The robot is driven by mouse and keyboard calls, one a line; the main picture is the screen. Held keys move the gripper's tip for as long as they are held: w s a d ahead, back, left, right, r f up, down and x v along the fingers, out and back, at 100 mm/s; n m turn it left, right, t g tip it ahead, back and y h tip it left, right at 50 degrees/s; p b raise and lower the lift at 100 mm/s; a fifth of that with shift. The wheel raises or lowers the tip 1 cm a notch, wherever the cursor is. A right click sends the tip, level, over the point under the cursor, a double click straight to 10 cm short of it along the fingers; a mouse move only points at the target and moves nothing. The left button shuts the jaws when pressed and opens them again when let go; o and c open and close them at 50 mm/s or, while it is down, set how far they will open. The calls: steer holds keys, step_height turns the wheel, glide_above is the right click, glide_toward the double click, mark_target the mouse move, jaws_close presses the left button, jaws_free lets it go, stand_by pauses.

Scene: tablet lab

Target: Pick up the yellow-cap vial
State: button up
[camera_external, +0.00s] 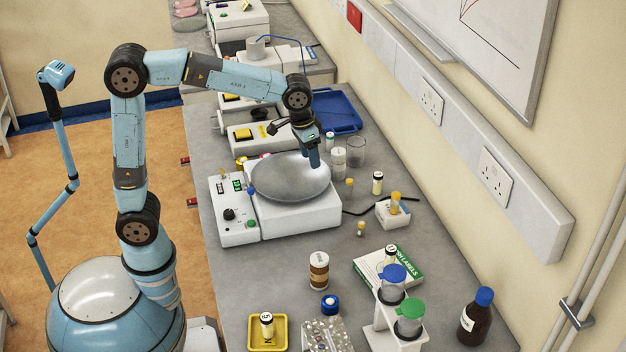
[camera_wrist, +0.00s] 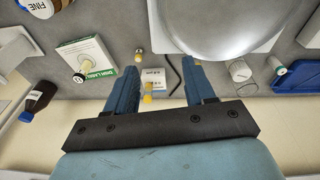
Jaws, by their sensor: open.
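My gripper (camera_external: 313,158) is open and empty, pointing down over the silver dish of a white machine in the external view. Its two fingers also show in the wrist view (camera_wrist: 162,67). A vial with a yellow cap (camera_external: 395,199) stands on a small white block (camera_external: 393,216), right of the dish. It appears between and beyond my fingers in the wrist view (camera_wrist: 147,91), apart from them. I cannot tell which one is meant.
The white machine with the silver dish (camera_external: 290,178) fills the bench under my gripper. A glass beaker (camera_external: 356,152) and a blue tray (camera_external: 335,112) stand behind. A label box (camera_external: 378,272), a blue-and-green-lidded rack and a brown bottle (camera_external: 476,318) stand in front. A black cable crosses the bench.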

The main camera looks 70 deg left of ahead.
steer(key=g, duration=0.2)
glide_above(362, 223)
step_height(362, 223, down, 11)
steer(key=n, duration=0.1)
steer(key=f, duration=0.9)
steer(key=shift+w+a, duration=0.15)
steer(key=shift+w, duration=0.05)
steer(key=shift+s+d+f, duration=0.1)
steer(key=shift+f, duration=1.25)
steer(key=shift+s+d+f, duration=0.1)
steer(key=shift+f, duration=1.2)
steer(key=shift+c, duration=0.2)
jaws_close()
